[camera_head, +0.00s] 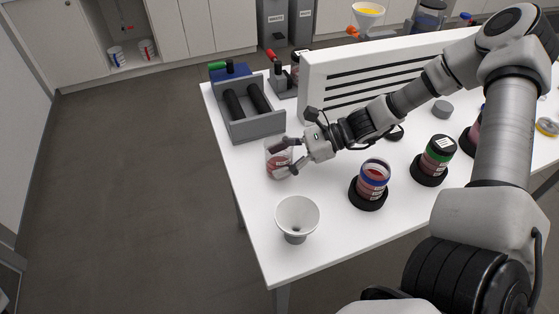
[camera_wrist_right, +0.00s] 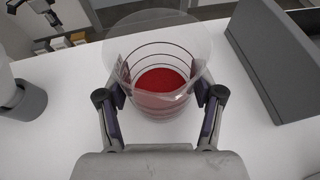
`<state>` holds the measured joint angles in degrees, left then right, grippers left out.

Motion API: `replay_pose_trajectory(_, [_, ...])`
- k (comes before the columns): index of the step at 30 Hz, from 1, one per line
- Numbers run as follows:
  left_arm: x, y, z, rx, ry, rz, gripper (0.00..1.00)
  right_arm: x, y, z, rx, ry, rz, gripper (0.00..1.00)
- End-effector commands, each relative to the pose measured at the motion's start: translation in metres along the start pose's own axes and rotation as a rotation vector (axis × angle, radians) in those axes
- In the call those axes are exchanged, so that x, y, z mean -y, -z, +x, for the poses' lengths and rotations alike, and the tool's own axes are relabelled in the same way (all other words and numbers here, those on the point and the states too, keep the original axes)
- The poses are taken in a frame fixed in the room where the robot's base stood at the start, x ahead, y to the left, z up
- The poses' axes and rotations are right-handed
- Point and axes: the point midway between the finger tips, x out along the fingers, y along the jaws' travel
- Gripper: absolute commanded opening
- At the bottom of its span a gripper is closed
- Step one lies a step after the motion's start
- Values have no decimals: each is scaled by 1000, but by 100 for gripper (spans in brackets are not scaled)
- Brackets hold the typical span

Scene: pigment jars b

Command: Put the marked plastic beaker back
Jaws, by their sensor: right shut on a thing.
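The marked plastic beaker (camera_head: 276,163) is clear with dark ring marks and red contents at its bottom. It is near the table's left edge, in front of the grey roller stand. My right gripper (camera_head: 287,157) reaches it from the right and is shut around its sides. In the right wrist view the beaker (camera_wrist_right: 160,85) is upright between the two fingers of the right gripper (camera_wrist_right: 160,97). I cannot tell whether its base touches the table.
A grey roller stand (camera_head: 256,127) is behind the beaker. A white funnel-shaped cup (camera_head: 297,214) stands in front. A white slotted panel (camera_head: 312,88) is behind my arm. Table (camera_head: 330,245) is clear in front.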

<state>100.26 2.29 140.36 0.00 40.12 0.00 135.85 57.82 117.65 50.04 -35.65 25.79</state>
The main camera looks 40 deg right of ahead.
Motion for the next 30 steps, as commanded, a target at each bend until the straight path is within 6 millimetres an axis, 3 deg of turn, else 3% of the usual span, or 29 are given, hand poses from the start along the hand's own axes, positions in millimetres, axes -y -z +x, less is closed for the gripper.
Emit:
replay_pose_trajectory(6, [0,0,5,0,0,0,40,0,4,2,1,0,0,31])
replay_pose_trajectory(7, [0,0,4,0,0,0,40,0,4,2,1,0,0,70])
replay_pose_trajectory(9, [0,0,3,0,0,0,40,0,2,1,1,0,0,92])
replay_pose_trajectory(18, [0,0,2,0,0,0,40,0,2,1,1,0,0,92])
replay_pose_trajectory(22, [0,0,-7,0,0,0,40,0,-5,-5,3,1,0,92])
replay_pose_trajectory(26, [0,0,-28,0,0,0,40,1,-10,-26,6,4,1,92])
replay_pose_trajectory(30, [0,0,-67,0,0,0,40,1,-15,-60,5,7,2,92])
